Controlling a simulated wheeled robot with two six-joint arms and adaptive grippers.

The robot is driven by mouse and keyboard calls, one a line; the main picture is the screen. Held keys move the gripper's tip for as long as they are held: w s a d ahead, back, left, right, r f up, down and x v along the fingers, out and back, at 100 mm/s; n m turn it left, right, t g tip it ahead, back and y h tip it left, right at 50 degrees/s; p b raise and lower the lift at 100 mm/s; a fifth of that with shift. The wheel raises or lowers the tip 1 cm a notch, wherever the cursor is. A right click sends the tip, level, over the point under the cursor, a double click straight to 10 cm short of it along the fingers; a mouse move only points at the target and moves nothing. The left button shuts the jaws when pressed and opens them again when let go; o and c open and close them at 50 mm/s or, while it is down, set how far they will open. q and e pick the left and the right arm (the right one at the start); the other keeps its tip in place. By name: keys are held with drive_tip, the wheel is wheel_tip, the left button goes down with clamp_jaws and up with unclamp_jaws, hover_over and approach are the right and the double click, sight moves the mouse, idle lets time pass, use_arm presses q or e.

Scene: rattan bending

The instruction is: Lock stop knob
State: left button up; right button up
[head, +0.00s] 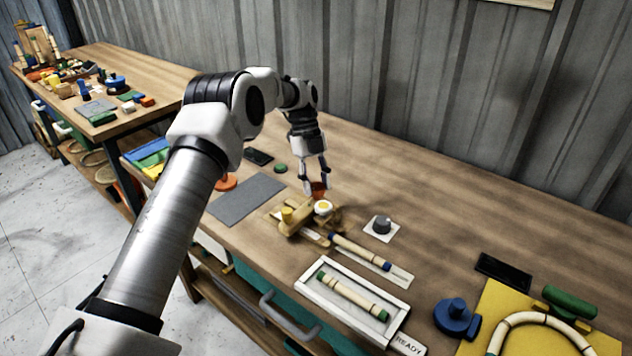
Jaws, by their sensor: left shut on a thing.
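My left gripper (316,186) reaches down over the wooden jig (293,229) on the workbench. Its fingers are shut on a small orange-red knob (319,188) at the back end of the jig. I take this to be the stop knob, but the fingers partly cover it and I cannot tell how far it is turned. A white dial with a yellow centre (323,207) sits just in front of it. A yellow knob (287,214) stands on the jig's left part. My right gripper is out of view.
A rattan piece (359,251) lies right of the jig, and another lies in a white tray (399,323) in front. A grey knob (381,225) stands on a white plate. A grey mat (246,200) lies left. The bench's back right is clear.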

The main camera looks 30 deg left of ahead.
use_arm(q)
drive_tip(key=o, duration=1.1)
drive_tip(key=shift+f, duration=0.1)
drive_tip(key=shift+o, duration=0.2)
drive_tip(key=v, duration=0.7)
drive_tip(key=shift+a, duration=0.1)
